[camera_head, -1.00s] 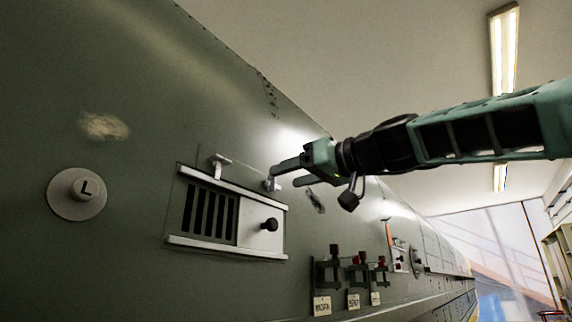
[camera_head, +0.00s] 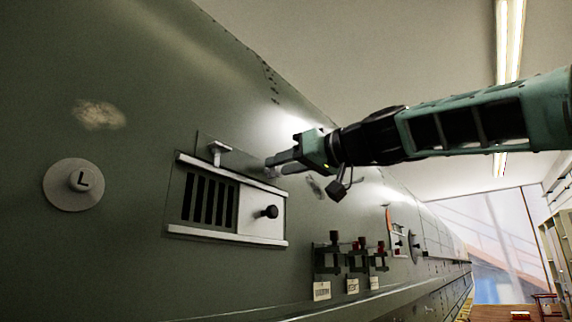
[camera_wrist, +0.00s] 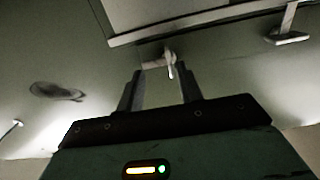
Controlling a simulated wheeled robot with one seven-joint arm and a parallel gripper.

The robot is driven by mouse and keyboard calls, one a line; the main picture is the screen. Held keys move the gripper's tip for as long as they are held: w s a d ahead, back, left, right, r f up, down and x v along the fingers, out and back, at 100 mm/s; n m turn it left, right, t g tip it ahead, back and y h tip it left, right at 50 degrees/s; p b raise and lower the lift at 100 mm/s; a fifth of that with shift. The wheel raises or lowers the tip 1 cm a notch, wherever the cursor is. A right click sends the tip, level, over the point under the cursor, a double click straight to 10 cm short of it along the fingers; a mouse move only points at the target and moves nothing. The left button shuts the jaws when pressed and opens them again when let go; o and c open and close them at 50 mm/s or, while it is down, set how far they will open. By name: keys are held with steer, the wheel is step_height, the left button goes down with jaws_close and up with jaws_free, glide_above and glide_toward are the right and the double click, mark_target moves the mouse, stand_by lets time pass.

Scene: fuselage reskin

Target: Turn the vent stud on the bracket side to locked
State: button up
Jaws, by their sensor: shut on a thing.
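The vent panel (camera_head: 228,240) is a pale frame on the green fuselage skin, with dark slots at left and a sliding plate with a black knob at right. Two studs sit above its top rail. The left T-shaped stud (camera_head: 218,151) stands free and also shows in the wrist view (camera_wrist: 287,36). My gripper (camera_head: 272,165) is at the right stud, on the side towards the clamp brackets. In the wrist view this stud (camera_wrist: 170,63) is between the fingertips of my gripper (camera_wrist: 160,76), which is shut on it. In the head view the fingers mostly hide this stud.
Several dark clamp brackets (camera_head: 329,259) with labels stand out from the skin below right of my gripper. A wooden table (camera_head: 490,312) is far right. Open room lies right of the fuselage.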

steer(key=shift+f+m+b, duration=0.25)
steer(key=shift+f+m, duration=0.15)
steer(key=shift+m, duration=2.55)
steer(key=shift+f+m+b, duration=0.25)
steer(key=shift+f+m, duration=0.2)
steer(key=shift+m, duration=2.45)
steer(key=shift+f+m+b, duration=0.25)
steer(key=shift+f+m, duration=0.15)
steer(key=shift+m, duration=2.55)
steer(key=o, duration=1)
steer(key=shift+s, duration=0.1)
steer(key=b+v, duration=0.7)
steer(key=v, duration=1)
steer(key=shift+s+d+f, duration=0.1)
steer(key=shift+s, duration=0.05)
